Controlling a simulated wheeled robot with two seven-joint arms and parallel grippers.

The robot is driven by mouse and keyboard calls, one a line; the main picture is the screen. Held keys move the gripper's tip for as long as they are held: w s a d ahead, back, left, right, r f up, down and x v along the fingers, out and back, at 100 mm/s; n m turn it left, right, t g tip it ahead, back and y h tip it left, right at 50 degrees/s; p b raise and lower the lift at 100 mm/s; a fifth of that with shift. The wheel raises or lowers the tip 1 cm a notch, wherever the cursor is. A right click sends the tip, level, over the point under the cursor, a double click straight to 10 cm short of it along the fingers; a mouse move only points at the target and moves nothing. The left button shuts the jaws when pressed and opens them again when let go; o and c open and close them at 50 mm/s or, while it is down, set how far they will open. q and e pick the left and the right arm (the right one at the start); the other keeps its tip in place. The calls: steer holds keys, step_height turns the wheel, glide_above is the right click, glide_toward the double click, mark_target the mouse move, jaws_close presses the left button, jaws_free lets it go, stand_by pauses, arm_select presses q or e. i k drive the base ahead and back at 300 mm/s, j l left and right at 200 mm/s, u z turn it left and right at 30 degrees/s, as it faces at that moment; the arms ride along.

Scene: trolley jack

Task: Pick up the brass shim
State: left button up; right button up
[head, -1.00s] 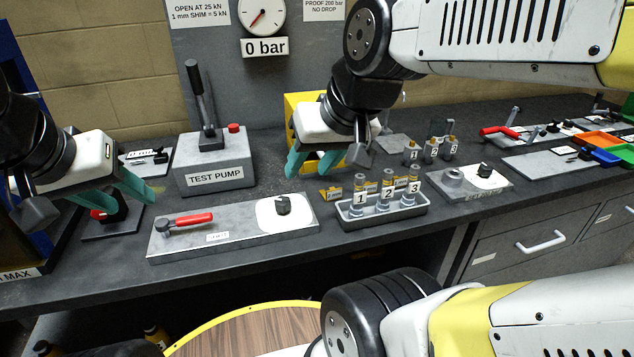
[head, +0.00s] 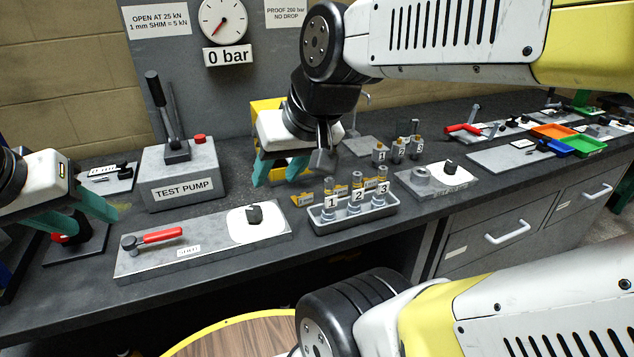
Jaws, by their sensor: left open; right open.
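Small brass-yellow pieces lie on the bench behind the grey tray, one at its left end (head: 303,199) and others partly hidden behind the numbered cylinders. Which one is the brass shim I cannot tell for sure. My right gripper (head: 278,178) is open, with teal fingers pointing down, above the bench to the left of and behind these pieces. It looks empty and apart from them. My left gripper (head: 88,212) is open and empty at the left, over a dark plate with a red knob, far from the brass pieces.
The grey tray (head: 400,209) holds cylinders numbered 1, 2 and 3. A metal plate (head: 205,255) with a red-handled tool lies left of it. The test pump (head: 182,172) stands behind. More numbered cylinders (head: 398,152) stand back right. A yellow box is behind my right gripper.

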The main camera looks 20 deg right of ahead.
mark_target(367, 184)
steer(key=z, duration=1.35)
steer(key=i+l+u, duration=0.4)
steer(key=u, duration=0.15)
steer(key=i+l, duration=0.05)
steer(key=i, duration=0.05)
